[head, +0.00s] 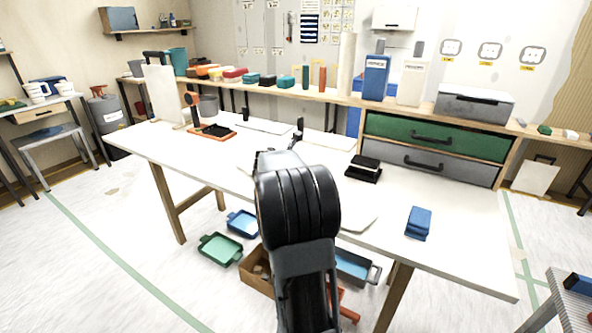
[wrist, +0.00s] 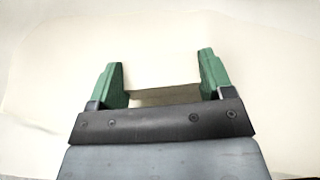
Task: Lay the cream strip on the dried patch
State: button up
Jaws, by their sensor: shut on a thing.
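My gripper (wrist: 161,62) shows in the wrist view with its two green fingers set apart. It is shut on a beige band, which looks like the cream strip (wrist: 165,97), between the fingers. Under and around the fingers spreads a broad pale cream sheet with a rounded outline (wrist: 50,100), perhaps the dried patch. In the head view a pale rounded sheet (head: 358,220) lies on the white table, partly hidden by my arm. My arm also hides the gripper and the strip there. I cannot tell whether the strip touches the surface below.
The white table (head: 465,222) also holds a blue block (head: 418,222), a black-and-cream block (head: 363,168) and an orange tray (head: 212,132). A green and grey drawer unit (head: 435,146) stands behind. The table's front right is mostly clear.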

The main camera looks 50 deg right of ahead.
jog(key=shift+f, duration=0.2)
jog(key=o, duration=1.4)
jog(key=shift+r, duration=0.1)
